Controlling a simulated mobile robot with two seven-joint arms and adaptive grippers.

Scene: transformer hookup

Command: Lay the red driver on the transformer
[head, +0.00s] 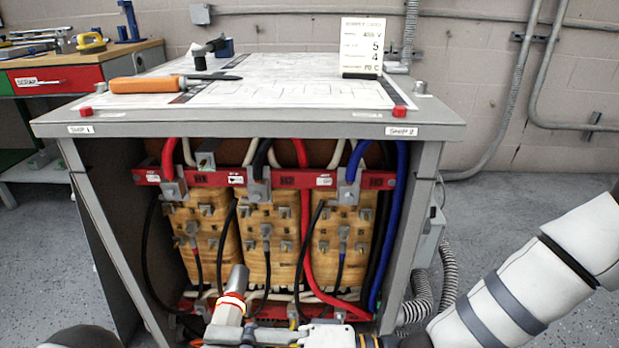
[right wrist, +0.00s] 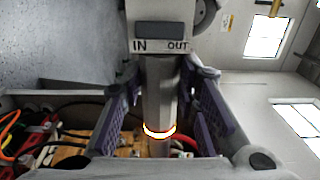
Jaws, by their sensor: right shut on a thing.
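The transformer (head: 455,128) is a grey cabinet with an open front, showing wood-coloured coils, a red bar and several cables. My right gripper (head: 230,328) is low in front of this opening. It is shut on a grey driver (head: 236,280) with a glowing red-orange ring, which points up. In the right wrist view the purple finger pads (right wrist: 160,110) stand either side of the driver's shaft (right wrist: 160,90), and its body is marked IN and OUT. An orange-handled tool (head: 135,85) lies on the cabinet top. My left gripper is out of view.
On the top are a diagram sheet (head: 290,94), a dark tool (head: 200,60) at the back and an upright card (head: 362,45). Red blocks (head: 399,111) mark the front corners. A bench (head: 60,70) stands at the back left. The middle of the top is clear.

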